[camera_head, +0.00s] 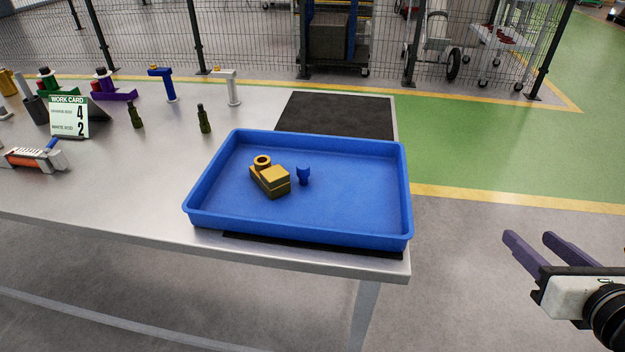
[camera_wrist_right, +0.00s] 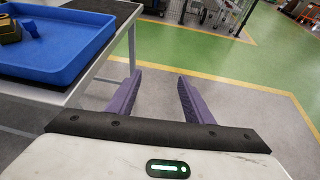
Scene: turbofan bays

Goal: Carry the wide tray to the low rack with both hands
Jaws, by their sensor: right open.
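The wide blue tray (camera_head: 350,233) lies flat near the right end of the metal table, partly on a black mat. It holds a yellow-brown block-shaped part (camera_head: 272,181) and a small blue cup-shaped piece (camera_head: 303,175). My right gripper (camera_head: 530,247) is open and empty, off the table's right side and apart from the tray. In the right wrist view its two purple fingers (camera_wrist_right: 157,98) stand apart over bare floor, with the tray (camera_wrist_right: 70,75) at the upper left. My left gripper is in neither view. I cannot make out the low rack for certain.
The metal table (camera_head: 120,205) carries a work card (camera_head: 69,117), dark green bottles (camera_head: 204,119), a blue tool (camera_head: 163,84) and an orange-and-grey part (camera_head: 33,158) at left. The black mat (camera_head: 335,115) shows behind the tray. A wire fence stands behind; floor at right is clear.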

